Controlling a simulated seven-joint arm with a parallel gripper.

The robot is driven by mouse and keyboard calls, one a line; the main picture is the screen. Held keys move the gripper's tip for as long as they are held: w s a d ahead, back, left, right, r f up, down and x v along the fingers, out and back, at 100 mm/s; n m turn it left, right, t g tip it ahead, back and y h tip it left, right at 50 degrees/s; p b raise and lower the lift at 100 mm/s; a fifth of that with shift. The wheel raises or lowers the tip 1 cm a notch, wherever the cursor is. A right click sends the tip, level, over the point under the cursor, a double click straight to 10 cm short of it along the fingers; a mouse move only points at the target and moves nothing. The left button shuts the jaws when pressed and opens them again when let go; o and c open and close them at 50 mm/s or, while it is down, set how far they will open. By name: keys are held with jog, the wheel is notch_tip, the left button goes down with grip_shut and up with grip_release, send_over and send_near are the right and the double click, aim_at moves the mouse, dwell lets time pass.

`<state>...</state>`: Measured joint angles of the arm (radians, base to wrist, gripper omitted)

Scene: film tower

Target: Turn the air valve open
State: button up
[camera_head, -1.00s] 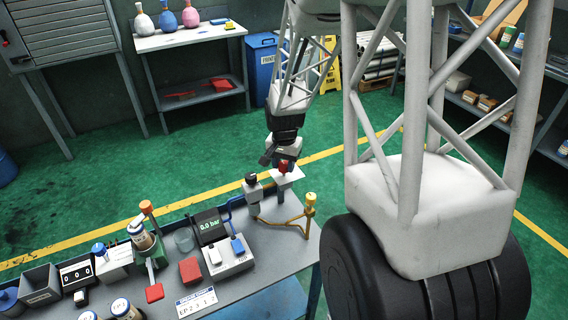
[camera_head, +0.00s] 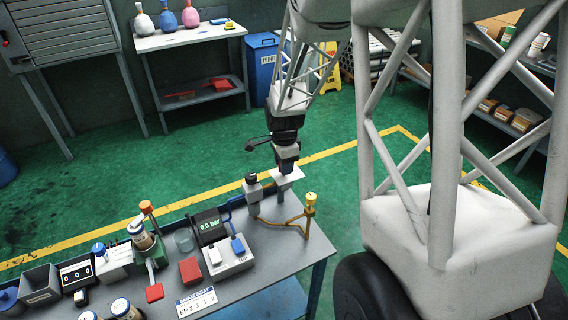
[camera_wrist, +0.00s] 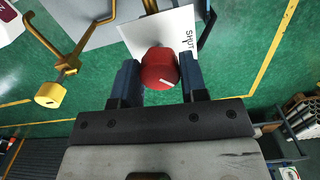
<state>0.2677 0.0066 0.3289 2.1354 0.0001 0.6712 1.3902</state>
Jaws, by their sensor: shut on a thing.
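The air valve's red knob (camera_wrist: 160,68) sits between my two dark fingers in the wrist view, in front of a white plate (camera_wrist: 168,33) lettered "SHUT". My gripper (camera_wrist: 160,80) is shut on the knob, one finger on each side. In the head view my gripper (camera_head: 286,166) points down over the white plate (camera_head: 293,176) at the bench's far right corner and hides the knob. The pressure display (camera_head: 209,226) on the bench reads 0.0 bar.
A yellow pipe with a yellow knob (camera_head: 311,199) stands close to the right of the plate, and a dark-topped grey fitting (camera_head: 252,188) close to the left. Green floor is clear behind the bench.

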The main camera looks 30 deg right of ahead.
jog(key=m, duration=0.4)
jog(key=shift+m, duration=2)
jog(key=o, duration=0.9)
jog(key=shift+r, duration=3.95)
